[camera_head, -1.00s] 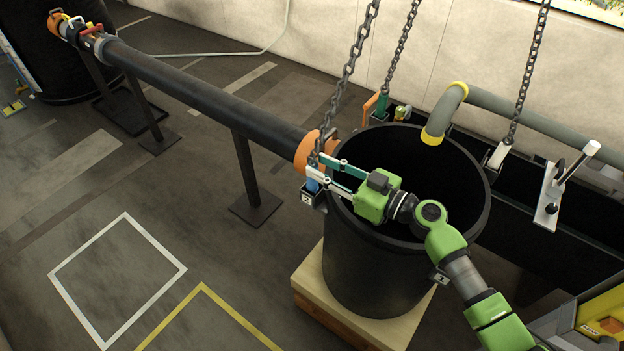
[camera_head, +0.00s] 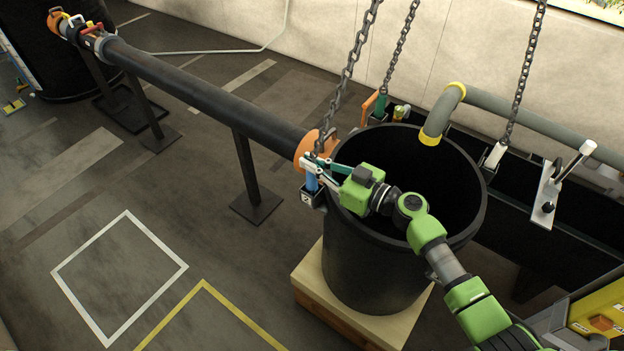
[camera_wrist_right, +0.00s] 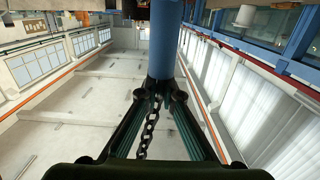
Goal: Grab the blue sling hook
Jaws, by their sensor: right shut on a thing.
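The blue sling hook (camera_head: 312,183) hangs at the lower end of a chain (camera_head: 347,75), by the numbered black bracket (camera_head: 312,197) on the left rim of the black tub. My right gripper (camera_head: 311,168) is shut on the hook's upper part, its fingers reaching in from the right over the tub. In the right wrist view the blue shaft (camera_wrist_right: 164,40) of the hook stands between the two closed fingertips (camera_wrist_right: 160,90), with chain links showing below it. The hook's lower end is partly hidden by the bracket. My left gripper is not in view.
The black tub (camera_head: 365,265) stands on a wooden block (camera_head: 312,285). A long dark pipe (camera_head: 210,98) with an orange collar (camera_head: 309,150) ends beside the hook. Other chains hold a white hook (camera_head: 493,156) and a green hook (camera_head: 381,104).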

